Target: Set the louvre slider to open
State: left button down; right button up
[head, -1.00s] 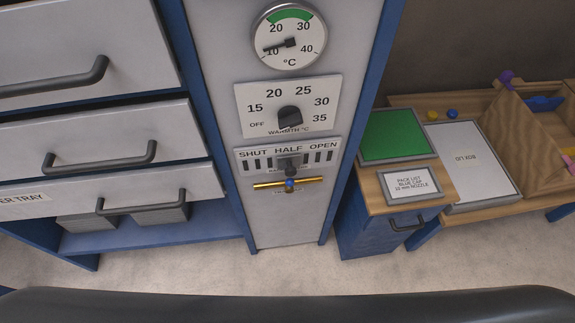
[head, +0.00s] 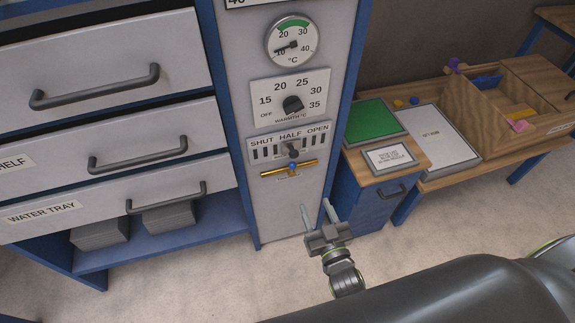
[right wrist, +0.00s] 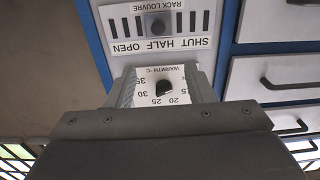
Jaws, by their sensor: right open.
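The louvre slider (head: 293,150) is a dark knob on a white plate (head: 262,153) marked SHUT, HALF and OPEN, on the grey column panel. The knob stands at HALF. In the right wrist view the plate appears upside down, with the slider knob (right wrist: 157,27) near the top. My right gripper (head: 319,208) is open and empty, below and slightly right of the plate, apart from it. In the right wrist view its fingers (right wrist: 160,88) frame the warmth dial. My left gripper is out of view.
Above the slider are the warmth dial (head: 292,104) and a thermometer (head: 292,42). Drawers with handles (head: 140,155) are on the left. A blue cabinet (head: 370,200) and a bench with a box are on the right.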

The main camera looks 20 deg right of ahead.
jog(key=b, duration=0.2)
send_near(295, 156)
jog(key=w+b, duration=0.5)
jog(key=w, duration=0.2)
jog(key=shift+a, duration=0.15)
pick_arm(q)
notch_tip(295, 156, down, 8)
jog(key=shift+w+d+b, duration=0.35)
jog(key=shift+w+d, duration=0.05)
pick_arm(e)
jog(key=shift+w+r, duration=0.1)
jog(key=shift+w, duration=0.55)
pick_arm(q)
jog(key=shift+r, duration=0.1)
pick_arm(e)
grip_shut()
